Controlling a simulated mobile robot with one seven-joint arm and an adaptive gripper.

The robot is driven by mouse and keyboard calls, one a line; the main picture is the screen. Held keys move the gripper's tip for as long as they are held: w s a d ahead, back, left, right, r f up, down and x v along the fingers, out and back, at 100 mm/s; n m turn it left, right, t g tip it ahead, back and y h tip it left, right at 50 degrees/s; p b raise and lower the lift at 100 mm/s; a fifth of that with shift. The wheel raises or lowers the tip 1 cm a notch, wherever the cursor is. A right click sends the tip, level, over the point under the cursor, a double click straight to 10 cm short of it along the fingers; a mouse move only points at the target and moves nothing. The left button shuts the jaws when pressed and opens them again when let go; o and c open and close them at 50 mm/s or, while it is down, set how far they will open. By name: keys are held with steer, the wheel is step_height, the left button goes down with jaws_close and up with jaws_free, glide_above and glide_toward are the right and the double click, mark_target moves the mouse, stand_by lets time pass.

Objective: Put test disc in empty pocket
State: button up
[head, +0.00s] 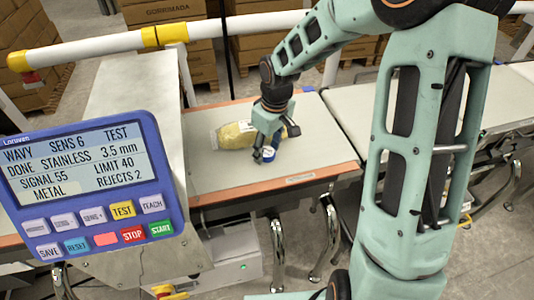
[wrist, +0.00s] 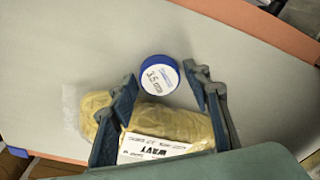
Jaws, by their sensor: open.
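The test disc is a round blue disc with a white face (wrist: 159,75) marked 3.5, lying face up beside a bag. In the head view the disc (head: 268,153) is partly covered by my gripper. The bag (head: 235,134) is clear with yellow contents; its white label reads WAVY in the wrist view (wrist: 158,150). My gripper (head: 275,143) points down over the belt, open. In the wrist view its blue fingers stand on either side of the disc, with the tips near its edges and the bag partly between them. I see no pocket in either view.
The pale belt (head: 225,178) has bare room in front of the bag. A grey metal housing (head: 135,110) and a blue control panel (head: 85,185), reading SIGNAL 55, LIMIT 40, METAL, stand at left. Another belt section (head: 350,100) lies right. A white guard rail (head: 110,42) runs behind.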

steer(key=c, duration=1)
steer(key=shift+c, duration=0.2)
